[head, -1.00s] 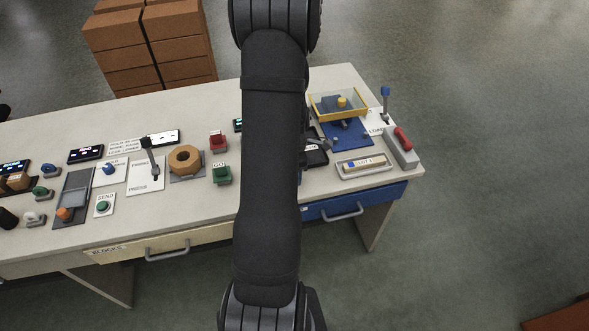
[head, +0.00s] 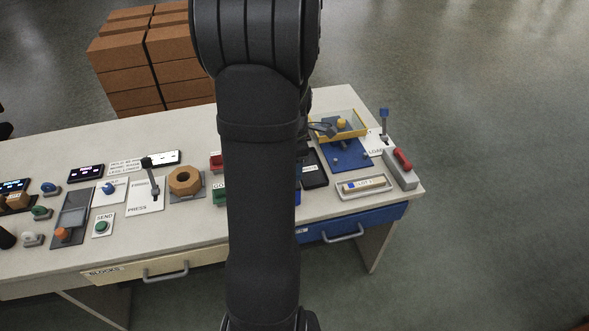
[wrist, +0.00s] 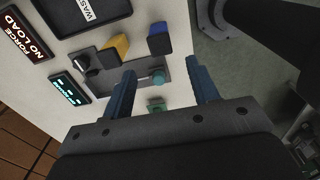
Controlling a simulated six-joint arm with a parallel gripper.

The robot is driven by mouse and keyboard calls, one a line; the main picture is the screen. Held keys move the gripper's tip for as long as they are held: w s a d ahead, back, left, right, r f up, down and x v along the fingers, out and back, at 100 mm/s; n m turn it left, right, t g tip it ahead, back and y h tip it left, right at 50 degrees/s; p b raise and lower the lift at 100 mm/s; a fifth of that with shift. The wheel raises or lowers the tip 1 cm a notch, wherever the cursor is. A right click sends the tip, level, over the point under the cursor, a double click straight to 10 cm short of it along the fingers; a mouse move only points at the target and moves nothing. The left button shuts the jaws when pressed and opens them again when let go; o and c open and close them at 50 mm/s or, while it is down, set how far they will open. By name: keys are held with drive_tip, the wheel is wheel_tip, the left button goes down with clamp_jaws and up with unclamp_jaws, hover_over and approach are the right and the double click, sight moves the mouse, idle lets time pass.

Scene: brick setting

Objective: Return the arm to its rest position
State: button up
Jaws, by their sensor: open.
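My arm (head: 262,190) stretches up across the middle of the head view and hides part of the bench. In the wrist view my gripper (wrist: 163,88) is open, its two blue fingers spread wide. No object is gripped between the fingers. A green knob (wrist: 158,76) on a dark plate shows in the gap between them, beyond the fingertips. In the head view the gripper is mostly hidden behind the arm; a small grey part (head: 322,128) shows beside the arm near the yellow-edged bin.
The bench (head: 60,157) carries several controls. Brown boxes (head: 120,75) are stacked behind. Open floor lies to the right.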

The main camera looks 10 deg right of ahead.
idle(0.3)
wheel_tip(320, 180, down, 12)
drive_tip(key=shift+f, duration=0.2)
drive_tip(key=shift+r, duration=1.45)
wheel_tip(320, 180, up, 10)
drive_tip(key=shift+f, duration=0.9)
